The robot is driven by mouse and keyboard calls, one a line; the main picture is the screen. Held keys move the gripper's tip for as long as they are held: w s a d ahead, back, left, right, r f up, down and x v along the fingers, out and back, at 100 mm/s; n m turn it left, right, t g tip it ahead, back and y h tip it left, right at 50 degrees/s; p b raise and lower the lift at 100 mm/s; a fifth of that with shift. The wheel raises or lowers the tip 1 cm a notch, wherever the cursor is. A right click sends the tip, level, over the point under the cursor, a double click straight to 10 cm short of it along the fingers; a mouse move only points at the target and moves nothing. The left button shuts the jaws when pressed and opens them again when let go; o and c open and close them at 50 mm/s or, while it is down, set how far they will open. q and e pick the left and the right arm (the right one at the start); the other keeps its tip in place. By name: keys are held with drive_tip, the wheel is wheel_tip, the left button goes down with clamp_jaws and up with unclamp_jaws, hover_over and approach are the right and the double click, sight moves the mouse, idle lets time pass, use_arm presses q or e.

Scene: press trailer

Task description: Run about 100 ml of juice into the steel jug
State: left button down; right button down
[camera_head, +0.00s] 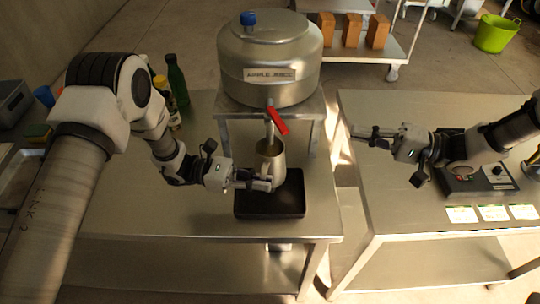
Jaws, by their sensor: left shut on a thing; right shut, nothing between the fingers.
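The steel jug (271,158) is upright under the tap (271,122) of the round steel juice tank (269,58), above a black tray (270,205). My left gripper (262,182) is shut on the jug's side nearest me. The tap's red lever (278,121) is slanted down to the right. Whether juice is running, and how full the jug is, I cannot tell. My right gripper (362,134) is shut and empty, to the right of the lever and apart from it, over the right table's left part.
A green bottle (176,78) and other bottles stand at the left table's back. A gap separates it from the right table (400,205). A device with a dial (478,176) and several cards (492,212) lie right. Wooden blocks (351,30) stand on a trolley behind.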

idle(0.6)
drive_tip(key=shift+a, duration=0.1)
drive_tip(key=c, duration=1.8)
unclamp_jaws()
drive_tip(key=o, duration=0.6)
drive_tip(key=shift+s+a, duration=0.1)
drive_tip(key=shift+c, duration=0.2)
drive_tip(key=m+t, duration=0.1)
drive_tip(key=t, duration=0.1)
approach(286, 127)
drive_tip(key=shift+h, duration=0.4)
drive_tip(key=x, duration=1.1)
drive_tip(key=shift+w+a, duration=0.2)
drive_tip(key=shift+w, duration=0.05)
use_arm(q)
drive_tip(key=s+a, duration=0.3)
drive_tip(key=a, duration=0.3)
drive_tip(key=shift+a, duration=0.35)
use_arm(e)
drive_tip(key=shift+w+d+m, duration=0.1)
drive_tip(key=shift+d+m, duration=0.05)
drive_tip(key=shift+m, duration=0.15)
clamp_jaws()
